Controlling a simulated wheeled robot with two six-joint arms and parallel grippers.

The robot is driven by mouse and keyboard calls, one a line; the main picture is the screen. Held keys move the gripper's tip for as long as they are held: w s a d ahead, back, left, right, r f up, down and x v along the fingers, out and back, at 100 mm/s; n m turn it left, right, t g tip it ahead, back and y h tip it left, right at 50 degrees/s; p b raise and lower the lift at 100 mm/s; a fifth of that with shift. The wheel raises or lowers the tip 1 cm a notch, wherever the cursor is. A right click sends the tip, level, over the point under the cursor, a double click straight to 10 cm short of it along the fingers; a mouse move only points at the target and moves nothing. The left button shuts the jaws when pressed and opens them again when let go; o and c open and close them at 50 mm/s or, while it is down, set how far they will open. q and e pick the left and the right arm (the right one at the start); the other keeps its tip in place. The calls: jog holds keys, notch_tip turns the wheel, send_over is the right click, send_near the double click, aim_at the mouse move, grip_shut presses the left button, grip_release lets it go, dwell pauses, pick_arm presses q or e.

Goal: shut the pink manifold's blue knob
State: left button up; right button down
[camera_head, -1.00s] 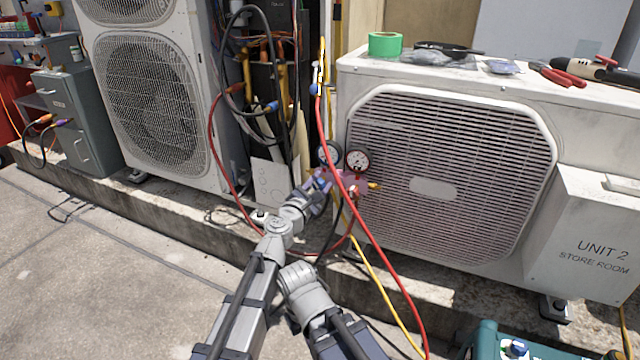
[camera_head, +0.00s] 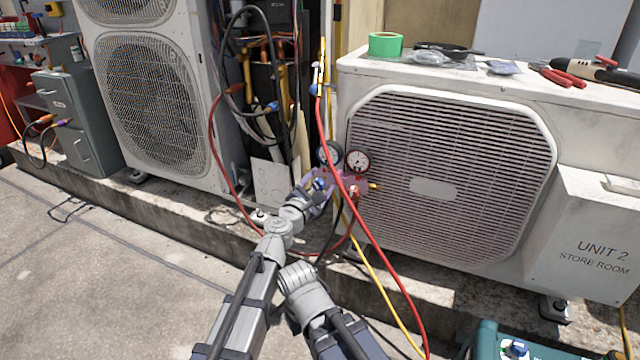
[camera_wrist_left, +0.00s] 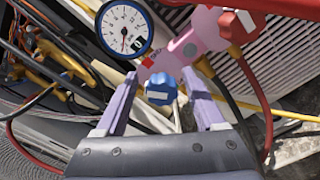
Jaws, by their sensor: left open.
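The pink manifold (camera_head: 345,180) hangs in front of the right condenser's left edge, below two round gauges. Its blue knob (camera_head: 319,184) is on the left and a red knob (camera_head: 355,192) is on the right. My left gripper (camera_head: 317,187) is at the blue knob. In the left wrist view, its two lavender fingers (camera_wrist_left: 160,80) are apart, one on each side of the blue knob (camera_wrist_left: 161,89). Gaps show beside the knob, so it is not gripped. The pink manifold (camera_wrist_left: 203,37) lies just beyond it. My right gripper is not in view.
A red hose (camera_head: 365,230) and a yellow hose (camera_head: 385,285) run down close to the right of my arm. The right condenser (camera_head: 450,180) stands behind the manifold. A black hose (camera_head: 245,60) loops above. The concrete floor at left is mostly clear.

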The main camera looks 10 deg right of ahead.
pick_arm(q)
jog(key=v, duration=0.8)
dwell(0.4)
